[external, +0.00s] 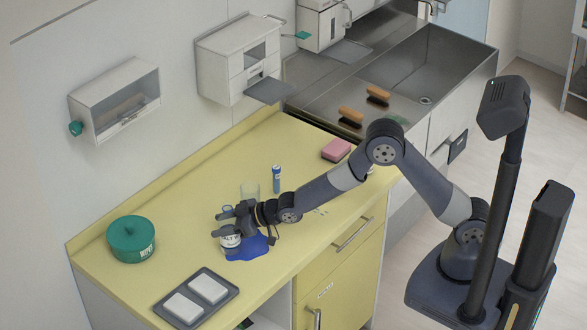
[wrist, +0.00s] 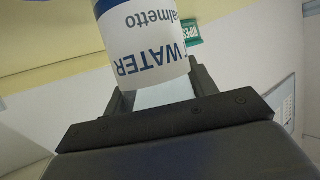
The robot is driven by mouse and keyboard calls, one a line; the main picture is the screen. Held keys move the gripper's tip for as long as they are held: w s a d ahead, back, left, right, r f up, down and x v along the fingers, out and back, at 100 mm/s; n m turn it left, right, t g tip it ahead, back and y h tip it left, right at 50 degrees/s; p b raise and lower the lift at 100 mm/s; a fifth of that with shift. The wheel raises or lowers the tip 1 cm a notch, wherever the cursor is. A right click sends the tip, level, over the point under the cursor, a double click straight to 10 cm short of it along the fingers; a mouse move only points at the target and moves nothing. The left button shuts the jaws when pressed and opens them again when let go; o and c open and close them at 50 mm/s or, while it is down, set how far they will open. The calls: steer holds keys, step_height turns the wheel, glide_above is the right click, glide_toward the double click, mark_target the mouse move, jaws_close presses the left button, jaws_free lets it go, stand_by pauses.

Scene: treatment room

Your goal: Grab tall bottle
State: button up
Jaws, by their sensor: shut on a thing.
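A bottle with a white label (external: 230,241) stands upright near the middle of the yellow counter. In the wrist view the bottle (wrist: 147,45) shows its label with blue print reading "WATER" and "palmetto". My gripper (external: 222,222) is shut on this bottle, reaching from the right. The fingers partly hide the bottle in the external view. I cannot tell whether its base touches the counter.
A blue cloth (external: 250,248) lies beside the bottle. A green lidded pot (external: 131,240) is left, a grey tray (external: 190,312) in front. A pink sponge (external: 336,150) lies near the sink.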

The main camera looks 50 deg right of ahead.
steer(key=c, duration=0.4)
steer(key=shift+c, duration=0.2)
steer(key=shift+r, duration=0.2)
